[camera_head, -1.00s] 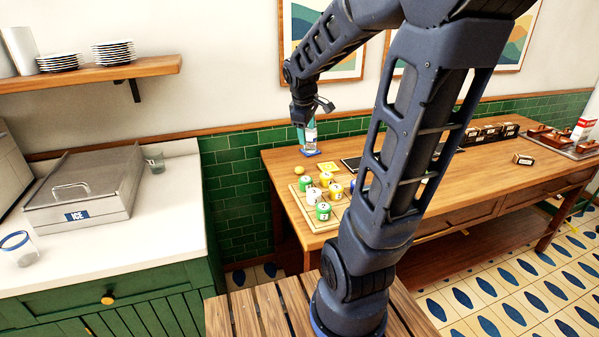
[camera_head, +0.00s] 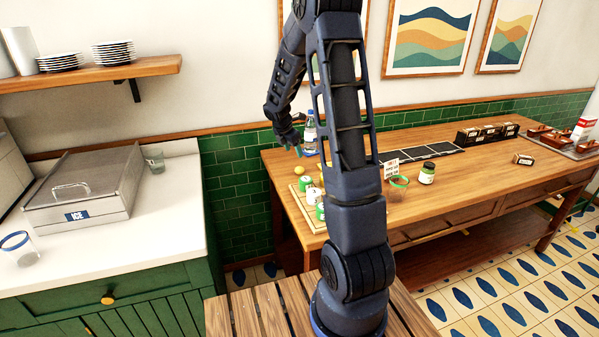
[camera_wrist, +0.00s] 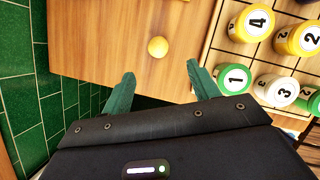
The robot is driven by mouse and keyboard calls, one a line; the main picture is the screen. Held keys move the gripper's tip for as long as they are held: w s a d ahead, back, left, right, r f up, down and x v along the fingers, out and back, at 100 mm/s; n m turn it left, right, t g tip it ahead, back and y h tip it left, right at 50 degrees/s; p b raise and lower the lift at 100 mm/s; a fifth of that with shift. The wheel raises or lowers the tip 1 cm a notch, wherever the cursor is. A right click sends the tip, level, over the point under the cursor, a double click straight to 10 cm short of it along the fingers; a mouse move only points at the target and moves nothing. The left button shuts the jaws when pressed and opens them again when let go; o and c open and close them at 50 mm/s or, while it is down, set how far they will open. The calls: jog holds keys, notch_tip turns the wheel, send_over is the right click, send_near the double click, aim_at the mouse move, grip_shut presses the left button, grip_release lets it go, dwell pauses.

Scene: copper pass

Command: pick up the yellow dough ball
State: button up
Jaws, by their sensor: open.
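The yellow dough ball (camera_wrist: 158,47) lies on the bare wooden table top in the wrist view, beyond and roughly between my fingertips. It also shows as a small yellow ball (camera_head: 299,169) near the table's left end in the head view. My gripper (camera_wrist: 160,72) is open and empty, its two green fingers spread apart and not touching the ball. In the head view my gripper (camera_head: 292,148) hangs above the left end of the table, above the ball.
A grid board (camera_wrist: 213,62) with several numbered green, yellow and white pieces lies right of the ball. A bottle (camera_head: 310,133) stands behind. The table's edge and green tiled wall (camera_wrist: 20,70) are on the left. A jar (camera_head: 427,173) stands further right.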

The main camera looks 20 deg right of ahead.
aim_at(300, 166)
jog(key=shift+n, duration=0.4)
jog(key=x, duration=0.6)
jog(key=shift+w+a+f, duration=0.1)
jog(key=shift+w+a, duration=0.05)
jog(key=shift+w, duration=0.2)
jog(key=shift+d+x, duration=0.1)
jog(key=shift+x, duration=1.45)
jog(key=shift+d+x, duration=0.15)
jog(key=shift+x, duration=1.35)
jog(key=c, duration=1.1)
jog(key=shift+o, duration=0.2)
